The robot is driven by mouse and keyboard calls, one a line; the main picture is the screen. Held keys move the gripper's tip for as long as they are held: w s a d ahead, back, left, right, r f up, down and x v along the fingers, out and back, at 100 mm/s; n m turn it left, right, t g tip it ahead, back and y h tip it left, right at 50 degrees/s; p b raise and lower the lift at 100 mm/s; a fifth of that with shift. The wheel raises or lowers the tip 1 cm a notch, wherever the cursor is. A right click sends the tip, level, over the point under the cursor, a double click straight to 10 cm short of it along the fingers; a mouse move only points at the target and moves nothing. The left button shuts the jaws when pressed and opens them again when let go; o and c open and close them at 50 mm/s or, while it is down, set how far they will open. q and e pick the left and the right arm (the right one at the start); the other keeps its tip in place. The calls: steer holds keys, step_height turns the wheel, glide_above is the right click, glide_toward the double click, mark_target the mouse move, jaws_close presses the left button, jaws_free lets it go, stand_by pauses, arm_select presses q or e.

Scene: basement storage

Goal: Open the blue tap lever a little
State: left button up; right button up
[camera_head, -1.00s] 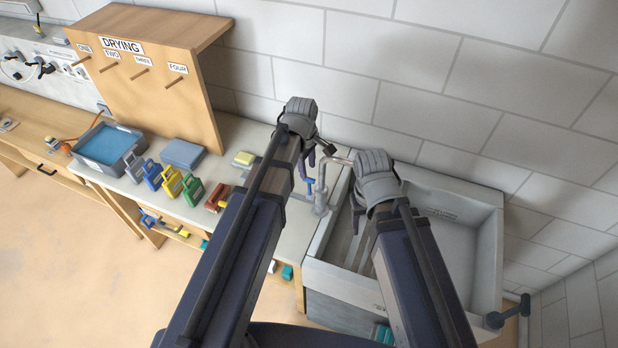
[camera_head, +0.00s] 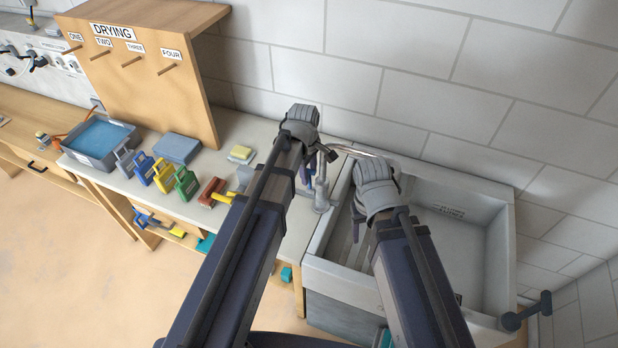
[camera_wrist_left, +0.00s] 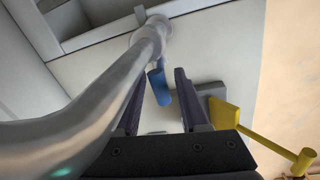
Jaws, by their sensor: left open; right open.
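The grey metal tap (camera_head: 321,196) stands on the counter at the sink's left edge, its spout (camera_head: 362,153) curving right. In the left wrist view the tap's pipe (camera_wrist_left: 95,112) crosses the left side, and the blue lever (camera_wrist_left: 158,90) hangs beside it. My left gripper (camera_head: 312,166) is over the tap; in the head view it mostly hides the lever. In the left wrist view its open fingers (camera_wrist_left: 159,78) stand on either side of the lever, with gaps showing. My right gripper (camera_head: 357,212) is open over the sink's left part, its fingers partly hidden.
The sink (camera_head: 462,252) lies right of the tap. A yellow-handled tool (camera_wrist_left: 230,118) is near the left gripper. The drying board (camera_head: 150,82) stands behind.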

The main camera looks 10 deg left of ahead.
arm_select(q)
jaws_close()
stand_by(0.4)
stand_by(1.1)
